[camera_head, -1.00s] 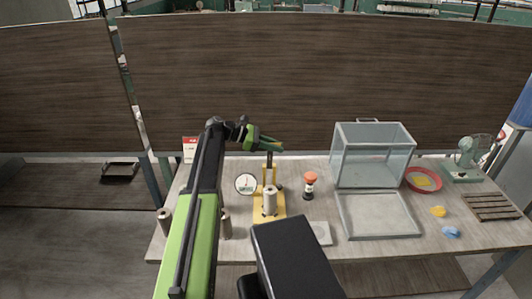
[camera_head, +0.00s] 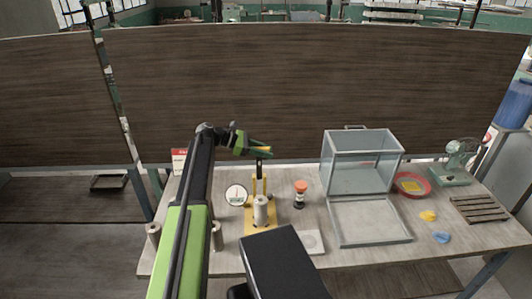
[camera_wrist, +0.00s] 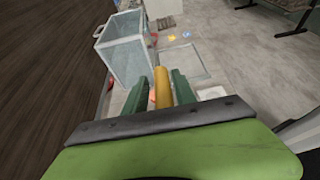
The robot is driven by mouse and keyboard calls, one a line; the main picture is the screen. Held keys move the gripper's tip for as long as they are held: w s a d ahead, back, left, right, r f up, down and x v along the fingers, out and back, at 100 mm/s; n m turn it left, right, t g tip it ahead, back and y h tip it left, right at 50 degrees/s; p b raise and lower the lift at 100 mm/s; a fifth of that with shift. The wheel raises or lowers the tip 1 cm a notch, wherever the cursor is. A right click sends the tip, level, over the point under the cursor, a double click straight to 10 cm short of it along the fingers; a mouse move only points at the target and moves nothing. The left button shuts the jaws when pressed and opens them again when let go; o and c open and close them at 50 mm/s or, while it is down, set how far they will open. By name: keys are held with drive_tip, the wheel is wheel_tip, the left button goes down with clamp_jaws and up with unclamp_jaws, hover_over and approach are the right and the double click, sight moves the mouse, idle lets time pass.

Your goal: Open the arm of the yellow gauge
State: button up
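The yellow gauge (camera_head: 248,227) stands on the table with a yellow base, a round white dial (camera_head: 236,195) at its left and an upright post. A metal cylinder (camera_head: 261,210) stands on its base. My gripper (camera_head: 268,151) is at the top of the post, above the cylinder. In the wrist view, a yellow bar (camera_wrist: 162,90) lies lengthwise between the two green fingers of my gripper (camera_wrist: 161,88). The fingers are apart and close to the bar on both sides. Whether they press on it cannot be told. My arm hides some table to the left.
An orange-topped bottle (camera_head: 300,195) stands right of the gauge. Beyond it are a glass box (camera_head: 361,165) and a grey tray (camera_head: 370,222). A pink dish (camera_head: 424,193), a slatted rack (camera_head: 478,209) and yellow and blue lumps lie further right. Metal cylinders stand at left.

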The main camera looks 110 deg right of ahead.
drive_tip(key=shift+o, duration=0.4)
drive_tip(key=shift+w+a+r, duration=0.1)
drive_tip(key=shift+a+r, duration=0.05)
drive_tip(key=shift+w+d+r+p, duration=0.15)
drive_tip(key=shift+w+d+p, duration=0.05)
drive_tip(key=shift+w+p, duration=0.1)
drive_tip(key=p+v, duration=0.6)
drive_tip(key=v, duration=1)
drive_tip(key=shift+w, duration=0.4)
